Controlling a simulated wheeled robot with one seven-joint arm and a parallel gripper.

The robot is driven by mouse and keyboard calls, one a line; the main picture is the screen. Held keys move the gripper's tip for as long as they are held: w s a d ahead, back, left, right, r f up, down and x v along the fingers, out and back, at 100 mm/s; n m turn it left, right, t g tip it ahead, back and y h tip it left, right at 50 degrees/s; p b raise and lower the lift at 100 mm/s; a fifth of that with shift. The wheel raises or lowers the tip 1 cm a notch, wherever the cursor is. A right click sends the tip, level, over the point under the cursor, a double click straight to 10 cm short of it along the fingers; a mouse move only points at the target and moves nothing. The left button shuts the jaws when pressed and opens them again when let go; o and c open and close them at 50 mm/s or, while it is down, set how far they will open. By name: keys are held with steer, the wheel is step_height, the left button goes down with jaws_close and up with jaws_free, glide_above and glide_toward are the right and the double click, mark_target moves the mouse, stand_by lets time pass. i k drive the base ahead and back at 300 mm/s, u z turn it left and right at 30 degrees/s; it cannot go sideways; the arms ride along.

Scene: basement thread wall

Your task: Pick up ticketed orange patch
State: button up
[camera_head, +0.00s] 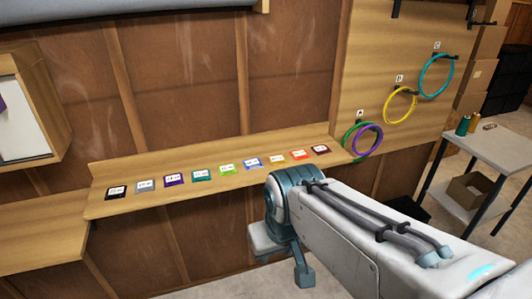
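A row of small square patches with white tickets lies on the wooden wall shelf (240,185). An orange-red ticketed patch (299,155) lies near the right end. To its left is a yellow-gold patch (276,157), to its right a dark maroon one (320,149). My arm comes in from the lower right, and its end is in front of and below the shelf, apart from the patches. My gripper's fingers cannot be made out clearly there, nor whether they hold anything.
Further left lie blue (252,163), green (227,169), teal (202,175), purple (174,180), grey (145,186) and black (116,192) patches. Coloured rings hang on pegs, including a yellow ring (386,112). A side table (490,150) with spools stands right.

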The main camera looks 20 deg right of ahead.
mark_target(299, 155)
steer(key=z, duration=1.05)
steer(key=k, duration=0.35)
steer(key=u, duration=0.9)
steer(key=i, duration=1.1)
steer(key=z, duration=0.5)
steer(key=i, duration=0.7)
steer(key=z, duration=0.55)
